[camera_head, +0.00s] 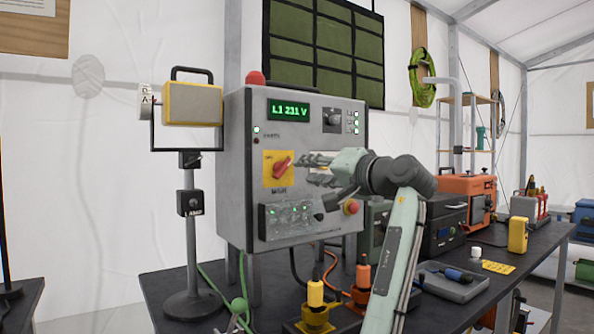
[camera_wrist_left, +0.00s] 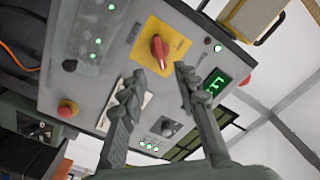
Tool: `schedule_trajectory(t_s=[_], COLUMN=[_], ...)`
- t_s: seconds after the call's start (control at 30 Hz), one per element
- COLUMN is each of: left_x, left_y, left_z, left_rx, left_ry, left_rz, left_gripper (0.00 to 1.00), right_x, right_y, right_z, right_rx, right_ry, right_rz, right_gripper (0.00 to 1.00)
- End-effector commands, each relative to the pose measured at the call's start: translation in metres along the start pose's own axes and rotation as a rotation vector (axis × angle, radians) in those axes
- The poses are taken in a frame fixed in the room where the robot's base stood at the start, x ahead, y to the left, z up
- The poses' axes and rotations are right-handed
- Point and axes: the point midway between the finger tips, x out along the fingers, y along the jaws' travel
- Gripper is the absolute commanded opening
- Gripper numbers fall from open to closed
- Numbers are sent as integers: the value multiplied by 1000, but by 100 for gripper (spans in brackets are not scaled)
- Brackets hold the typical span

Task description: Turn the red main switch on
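The red main switch (camera_head: 283,167) is a rotary handle on a yellow plate (camera_head: 270,179) on the front of the grey control cabinet (camera_head: 240,215). In the head view its handle is tilted, its right end higher. My left gripper (camera_head: 306,170) is just right of the switch, its fingers pointing at it. In the left wrist view the red switch (camera_wrist_left: 159,52) shows just beyond the gap between the fingertips of my left gripper (camera_wrist_left: 158,72). The fingers are open with nothing between them, and look apart from the handle. My right gripper is not in view.
The cabinet also carries a lit green display (camera_head: 289,110) reading L1 231 V, a black knob (camera_head: 332,117), a panel of green lights (camera_head: 286,218) below the switch, and a red button (camera_head: 351,207). A dark table (camera_head: 440,312) with plugs and boxes stands right.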

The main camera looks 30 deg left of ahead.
Motion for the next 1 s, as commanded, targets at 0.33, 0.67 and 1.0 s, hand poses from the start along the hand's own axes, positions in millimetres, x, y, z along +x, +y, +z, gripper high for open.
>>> schedule_trajectory(t_s=[0.33, 0.67, 1.0], left_x=[-39, -40, -39], left_y=[0, 0, 0], left_z=[0, 0, 0], left_rx=[1, 1, 1], left_ry=[0, -1, -1], left_rz=[0, 0, 0], left_gripper=[31, 31, 31], right_x=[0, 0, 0], right_y=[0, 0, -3], right_z=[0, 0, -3], right_rx=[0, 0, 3], right_ry=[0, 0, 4], right_rz=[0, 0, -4], right_gripper=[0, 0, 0])
